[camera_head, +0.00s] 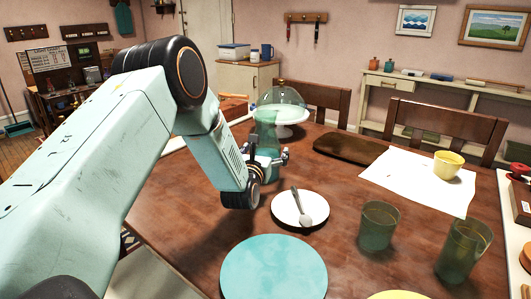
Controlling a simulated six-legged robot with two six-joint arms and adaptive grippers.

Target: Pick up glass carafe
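A tall green translucent glass vessel (265,131), which looks like the carafe, stands upright on the wooden table in front of the glass-domed cake stand. Its lower part is hidden behind my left gripper. My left gripper (277,161) is low over the table at the carafe's lower body. One fingertip shows to the right of the carafe; the wrist hides the rest, so I cannot tell whether the fingers touch it or are closed. My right gripper is not in view.
A white plate with a spoon (300,210) lies just right of my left gripper, and a turquoise plate (274,270) is nearer. Two green glasses (379,226) stand at right. A yellow cup (447,164) sits on white paper (405,183). A domed cake stand (290,112) is behind.

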